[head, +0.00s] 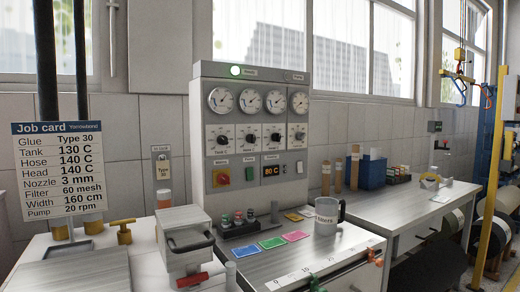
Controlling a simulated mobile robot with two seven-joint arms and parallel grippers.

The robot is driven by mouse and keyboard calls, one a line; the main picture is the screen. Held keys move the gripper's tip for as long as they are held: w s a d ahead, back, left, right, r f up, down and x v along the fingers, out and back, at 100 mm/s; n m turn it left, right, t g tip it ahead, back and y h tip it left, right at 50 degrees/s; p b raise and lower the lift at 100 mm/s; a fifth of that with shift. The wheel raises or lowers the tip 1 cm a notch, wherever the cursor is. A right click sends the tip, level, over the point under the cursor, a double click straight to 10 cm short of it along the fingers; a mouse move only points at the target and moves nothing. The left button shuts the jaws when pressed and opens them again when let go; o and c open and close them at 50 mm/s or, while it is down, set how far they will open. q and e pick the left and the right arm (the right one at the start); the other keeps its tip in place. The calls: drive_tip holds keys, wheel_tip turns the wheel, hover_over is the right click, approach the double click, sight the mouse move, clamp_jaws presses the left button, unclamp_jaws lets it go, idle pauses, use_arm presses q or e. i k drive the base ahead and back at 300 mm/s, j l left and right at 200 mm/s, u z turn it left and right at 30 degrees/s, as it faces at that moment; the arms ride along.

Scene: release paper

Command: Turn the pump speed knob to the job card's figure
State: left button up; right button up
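The job card (58,170) hangs at the left on a dark post and reads Pump 20 rpm, with Tank 130 C, Hose 140 C and Head 140 C above. The grey control panel (204,165) stands at the back of the bench, with a row of round gauges and a row of black knobs below them. The rightmost knob (299,137) looks different from the others. Its label is too small to read, so I cannot tell for sure that it is the pump speed knob, nor its setting. Neither of my grippers shows.
A grey mug (327,210), coloured cards (272,242) and a small rack (238,228) stand before the panel. A lidded grey box (186,240) is front left.

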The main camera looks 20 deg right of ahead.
sight(300, 135)
drive_tip(key=i+l, duration=0.1)
drive_tip(key=l, duration=0.25)
drive_tip(key=i+l+z, duration=0.1)
drive_tip(key=l, duration=0.3)
drive_tip(key=i+l+z, duration=0.1)
drive_tip(key=l, duration=0.25)
drive_tip(key=i+l, duration=0.1)
drive_tip(key=l, duration=0.25)
drive_tip(key=i+l+z, duration=0.1)
drive_tip(key=l, duration=0.25)
